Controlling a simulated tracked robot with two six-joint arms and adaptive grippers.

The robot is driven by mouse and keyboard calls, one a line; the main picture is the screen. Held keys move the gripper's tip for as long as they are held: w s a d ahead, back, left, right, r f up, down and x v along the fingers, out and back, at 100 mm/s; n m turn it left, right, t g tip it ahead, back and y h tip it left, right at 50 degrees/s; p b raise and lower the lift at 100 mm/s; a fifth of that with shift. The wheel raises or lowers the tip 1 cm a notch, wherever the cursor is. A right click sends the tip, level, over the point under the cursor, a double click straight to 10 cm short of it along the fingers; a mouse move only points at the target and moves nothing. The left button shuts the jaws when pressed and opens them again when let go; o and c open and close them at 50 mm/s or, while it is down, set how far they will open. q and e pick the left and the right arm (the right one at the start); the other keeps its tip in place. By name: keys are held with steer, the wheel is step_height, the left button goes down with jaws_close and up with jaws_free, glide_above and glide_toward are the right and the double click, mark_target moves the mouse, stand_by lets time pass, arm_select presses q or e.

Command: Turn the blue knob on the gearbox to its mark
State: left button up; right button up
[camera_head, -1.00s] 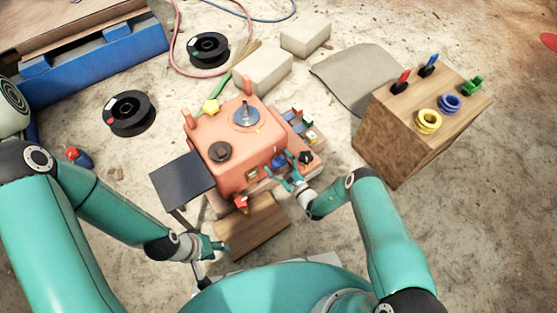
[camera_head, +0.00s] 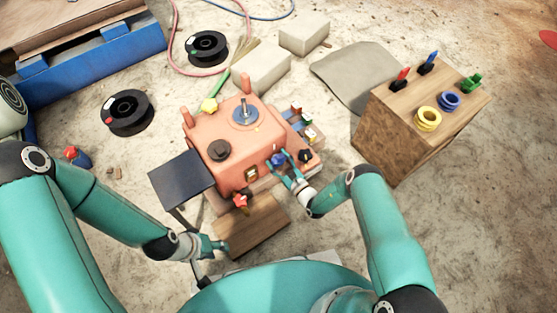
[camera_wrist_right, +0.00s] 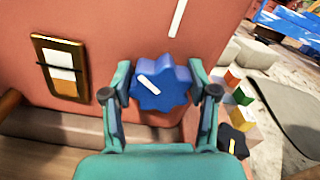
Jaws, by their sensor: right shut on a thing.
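The blue knob (camera_wrist_right: 162,84) is star-shaped with a white line on its face, on the front of the orange gearbox (camera_head: 235,150). In the right wrist view the white line on the knob is tilted, running from upper left to lower right. A white mark (camera_wrist_right: 178,18) sits on the housing above the knob, leaning slightly right. My right gripper (camera_wrist_right: 163,88) is shut on the knob, one finger on each side; in the head view it (camera_head: 278,165) is at the gearbox's front right. My left gripper (camera_head: 215,247) is low, left of the wooden board, away from the knob; its jaws are too small to judge.
A gauge window (camera_wrist_right: 62,68) is left of the knob. A black star knob (camera_wrist_right: 235,140) is at lower right. A dark plate (camera_head: 181,180) stands left of the gearbox, and a wooden board (camera_head: 252,226) lies in front. A wooden box (camera_head: 400,135) stands right.

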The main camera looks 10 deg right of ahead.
steer(key=m+b, duration=0.1)
steer(key=m, duration=0.2)
steer(key=m+b, duration=0.1)
steer(key=m, duration=0.2)
steer(key=shift+w+d, duration=0.15)
steer(key=shift+w, duration=0.05)
steer(key=m, duration=0.2)
steer(key=m+b, duration=0.1)
steer(key=m, duration=0.1)
steer(key=shift+w+d, duration=0.1)
steer(key=shift+d, duration=0.1)
steer(key=shift+m+b, duration=0.3)
steer(key=o, duration=1.2)
steer(key=shift+c, duration=0.2)
steer(key=v, duration=0.7)
steer(key=shift+s, duration=0.3)
steer(key=shift+f, duration=0.1)
